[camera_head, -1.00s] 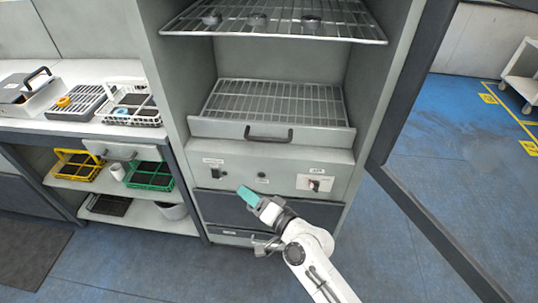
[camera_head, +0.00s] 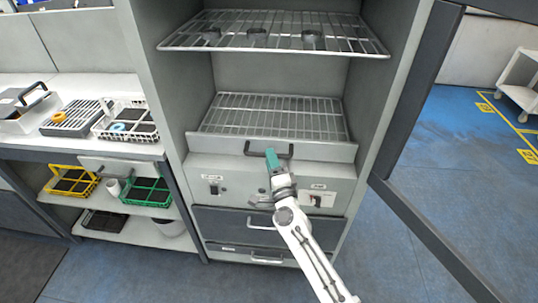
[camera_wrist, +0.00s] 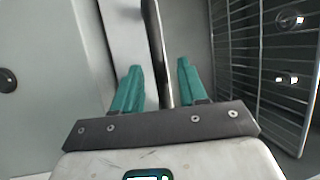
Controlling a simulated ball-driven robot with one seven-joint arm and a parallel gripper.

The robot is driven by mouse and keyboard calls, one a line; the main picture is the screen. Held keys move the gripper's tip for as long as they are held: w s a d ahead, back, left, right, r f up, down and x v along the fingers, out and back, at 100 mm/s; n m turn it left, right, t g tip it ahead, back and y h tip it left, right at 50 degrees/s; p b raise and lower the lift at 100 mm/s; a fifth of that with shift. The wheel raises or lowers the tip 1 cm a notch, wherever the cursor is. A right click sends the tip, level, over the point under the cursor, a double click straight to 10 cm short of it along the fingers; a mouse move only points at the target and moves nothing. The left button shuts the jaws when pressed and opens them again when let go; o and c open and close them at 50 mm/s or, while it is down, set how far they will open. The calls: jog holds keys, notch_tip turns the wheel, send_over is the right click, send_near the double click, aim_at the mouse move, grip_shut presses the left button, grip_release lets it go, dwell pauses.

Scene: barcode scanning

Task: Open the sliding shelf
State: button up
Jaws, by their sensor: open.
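The sliding shelf (camera_head: 270,117) is a wire rack with a grey front panel and a dark bar handle (camera_head: 268,155), in the lower part of the open cabinet. In the head view my gripper (camera_head: 272,158) with teal fingers is up at the handle. In the wrist view my gripper (camera_wrist: 157,88) is open, and the handle bar (camera_wrist: 158,55) runs between its two fingers.
An upper wire shelf (camera_head: 275,36) holds several small round pieces. Below the sliding shelf are a control panel with knobs (camera_head: 317,200) and drawers (camera_head: 240,222). The open cabinet door (camera_head: 425,225) stands at the right. A bench with racks (camera_head: 72,118) is at the left.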

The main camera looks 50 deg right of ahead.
jog(key=shift+x, duration=1.25)
jog(key=shift+c, duration=0.2)
grip_shut()
jog(key=shift+s, duration=0.1)
